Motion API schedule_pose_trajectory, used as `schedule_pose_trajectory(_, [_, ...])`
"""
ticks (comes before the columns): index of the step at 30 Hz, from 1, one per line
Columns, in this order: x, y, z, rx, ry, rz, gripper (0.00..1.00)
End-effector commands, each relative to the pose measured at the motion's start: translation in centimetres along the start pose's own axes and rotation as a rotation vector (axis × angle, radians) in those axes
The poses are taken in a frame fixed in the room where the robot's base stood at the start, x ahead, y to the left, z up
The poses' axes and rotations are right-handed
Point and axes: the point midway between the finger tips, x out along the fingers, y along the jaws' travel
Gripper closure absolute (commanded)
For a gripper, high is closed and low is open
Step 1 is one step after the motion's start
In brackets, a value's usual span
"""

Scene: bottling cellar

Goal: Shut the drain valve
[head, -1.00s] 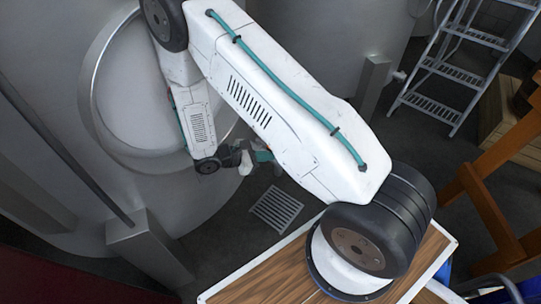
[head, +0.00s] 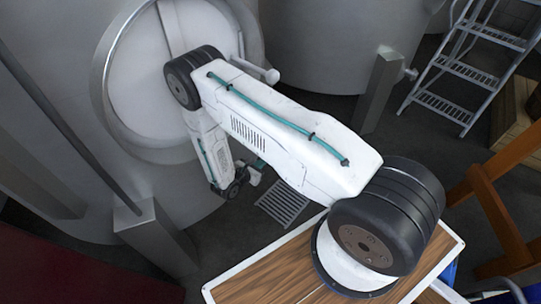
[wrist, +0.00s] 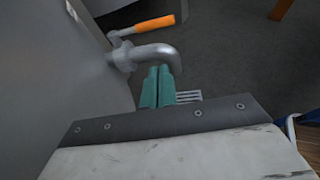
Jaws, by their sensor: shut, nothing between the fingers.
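The drain valve (wrist: 122,56) shows in the wrist view on the side of a grey tank, as a metal body with a curved spout (wrist: 160,52) bending right and down. Its orange lever handle (wrist: 154,24) sticks out to the right above the spout, roughly in line with the spout's outward run. My gripper (wrist: 160,72) has its teal fingers shut together and empty, just below the spout in the picture. The handle is clear of the fingers; whether they touch the spout I cannot tell. In the head view my arm hides the valve.
A floor drain grate (head: 283,203) lies on the dark floor below the tank (head: 105,180). A metal post (head: 155,240) stands at the left, another post (head: 378,90) farther back. A step ladder (head: 470,65) and an orange wooden frame (head: 500,215) are at the right.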

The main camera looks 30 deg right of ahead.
Motion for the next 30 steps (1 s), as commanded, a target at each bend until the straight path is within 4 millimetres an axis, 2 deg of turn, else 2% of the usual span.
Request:
schedule_pose_trajectory(15, [10.1, -0.2, 0.3, 0.002, 0.000, -0.005, 1.00])
schedule_pose_trajectory(22, [12.3, -0.1, 1.9, 0.001, -0.001, -0.002, 1.00])
schedule_pose_trajectory(30, [12.7, -0.1, 2.2, 0.000, 0.000, -0.002, 1.00])
